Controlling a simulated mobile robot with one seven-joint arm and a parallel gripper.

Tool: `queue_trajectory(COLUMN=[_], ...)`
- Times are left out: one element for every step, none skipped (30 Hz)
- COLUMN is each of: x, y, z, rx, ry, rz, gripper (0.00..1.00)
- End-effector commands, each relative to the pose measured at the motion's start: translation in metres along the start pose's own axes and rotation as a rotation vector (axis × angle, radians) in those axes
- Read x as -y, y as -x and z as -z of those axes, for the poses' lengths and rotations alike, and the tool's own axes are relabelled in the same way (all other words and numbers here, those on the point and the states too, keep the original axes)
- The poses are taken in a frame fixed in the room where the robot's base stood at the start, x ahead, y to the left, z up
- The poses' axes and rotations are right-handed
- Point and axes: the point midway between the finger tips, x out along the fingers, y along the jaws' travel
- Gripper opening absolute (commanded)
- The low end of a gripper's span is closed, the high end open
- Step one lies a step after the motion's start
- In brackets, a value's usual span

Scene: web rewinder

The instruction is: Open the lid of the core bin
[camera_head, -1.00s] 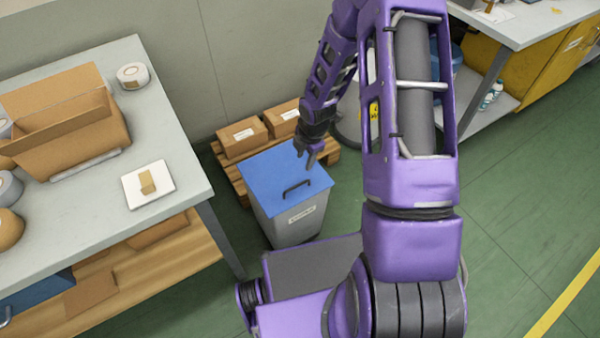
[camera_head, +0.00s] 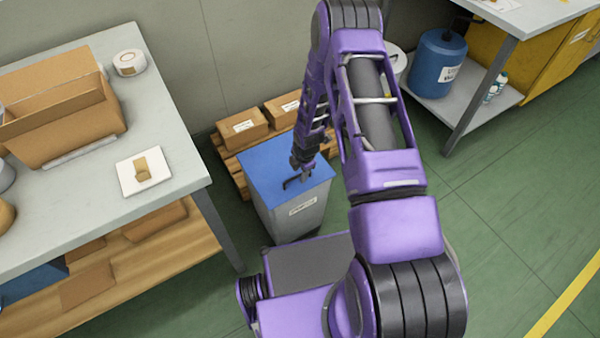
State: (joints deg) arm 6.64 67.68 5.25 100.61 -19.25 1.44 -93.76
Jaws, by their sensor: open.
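The core bin (camera_head: 290,217) is a grey box with a white label on its front, standing on the floor in the middle of the view. Its flat blue lid (camera_head: 265,170) lies closed on top. A dark bar handle (camera_head: 291,184) sits on the lid near its front edge. My gripper (camera_head: 304,176) is open and points down at the right end of the handle. The arm hides part of the lid's right side. I cannot tell whether the fingers touch the handle or stand around it.
A workbench (camera_head: 187,165) with an open cardboard box (camera_head: 70,135) and tape rolls stands at the left. A wooden pallet (camera_head: 229,163) with small cartons (camera_head: 240,127) lies behind the bin. At the right, a blue drum (camera_head: 437,68) stands on a shelf. Green floor is clear at the right.

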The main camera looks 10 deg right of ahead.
Motion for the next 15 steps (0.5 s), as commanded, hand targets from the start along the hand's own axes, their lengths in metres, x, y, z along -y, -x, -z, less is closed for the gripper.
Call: queue_trajectory(x=[0.0003,0.0003,0.0003,0.0003,0.0003,0.0003,0.0003,0.0003,0.0003,0.0003,0.0003,0.0003,0.0003,0.0003,0.0003], y=[-0.0015,-0.0018,-0.0019,-0.0019,-0.0018,-0.0017,-0.0017,-0.0016,-0.0016,-0.0016,-0.0016,-0.0015,-0.0015,-0.0015,-0.0015], z=[0.0001,0.0001,0.0000,0.0000,0.0000,0.0000,-0.0001,-0.0001,-0.0001,-0.0001,-0.0001,-0.0001,-0.0001,-0.0001,-0.0001], rx=[0.000,0.000,0.000,0.000,0.000,0.000,0.000,0.000,0.000,0.000,0.000,0.000,0.000,0.000,0.000], ry=[0.000,0.000,0.000,0.000,0.000,0.000,0.000,0.000,0.000,0.000,0.000,0.000,0.000,0.000,0.000], rz=[0.000,0.001,0.001,0.001,0.001,0.001,0.001,0.001,0.001,0.001,0.001,0.001,0.001,0.001,0.001], gripper=[0.45,0.45,0.45,0.45,0.45,0.45,0.45,0.45,0.39,0.34,0.28,0.21,0.16,0.10,0.03])
